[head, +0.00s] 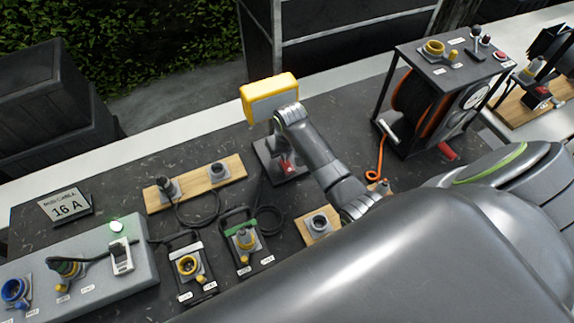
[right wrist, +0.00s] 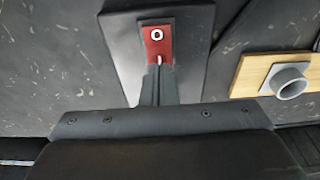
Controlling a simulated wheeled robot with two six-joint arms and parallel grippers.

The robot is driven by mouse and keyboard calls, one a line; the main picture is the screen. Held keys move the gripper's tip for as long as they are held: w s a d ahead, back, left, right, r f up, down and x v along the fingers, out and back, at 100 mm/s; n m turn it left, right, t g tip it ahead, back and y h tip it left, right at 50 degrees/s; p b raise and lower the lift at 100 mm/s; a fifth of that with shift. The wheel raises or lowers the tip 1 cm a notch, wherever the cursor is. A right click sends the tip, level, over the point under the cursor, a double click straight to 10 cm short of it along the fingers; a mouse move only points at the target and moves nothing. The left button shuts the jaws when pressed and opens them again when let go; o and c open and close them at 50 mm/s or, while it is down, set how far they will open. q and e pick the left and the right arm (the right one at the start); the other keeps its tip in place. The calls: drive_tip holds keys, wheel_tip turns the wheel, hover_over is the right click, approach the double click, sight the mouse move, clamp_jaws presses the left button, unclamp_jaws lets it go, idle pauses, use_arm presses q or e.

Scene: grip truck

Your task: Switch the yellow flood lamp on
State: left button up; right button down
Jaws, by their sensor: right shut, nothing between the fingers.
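The yellow flood lamp (head: 270,86) stands at the back middle of the dark bench in the head view, its pale grey face unlit. Its dark base plate carries a red switch (head: 288,166). The right wrist view shows the red switch (right wrist: 157,40) with a white ring mark at its far end and a short white bar at its near end. My right gripper (right wrist: 158,70) is shut and empty, its fingertips over the near end of the switch, by the white bar; contact cannot be told. In the head view my right wrist hides part of the lamp's stand. My left gripper is out of view.
A cable reel in a black frame (head: 398,76) stands to the right. A grey socket box (head: 92,250) with a lit white-green light is at the left. Wooden boards with sockets (head: 225,174) and dark connector stands with cables lie between. A 16 A sign (head: 66,206) is at far left.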

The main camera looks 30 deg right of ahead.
drive_tip(key=shift+f+b, duration=0.35)
drive_tip(key=shift+f, duration=0.4)
drive_tip(key=shift+r, duration=0.1)
wheel_tip(320, 180, up, 3)
drive_tip(key=p, duration=0.3)
drive_tip(key=shift+b, duration=0.35)
drive_tip(key=shift+r, duration=2)
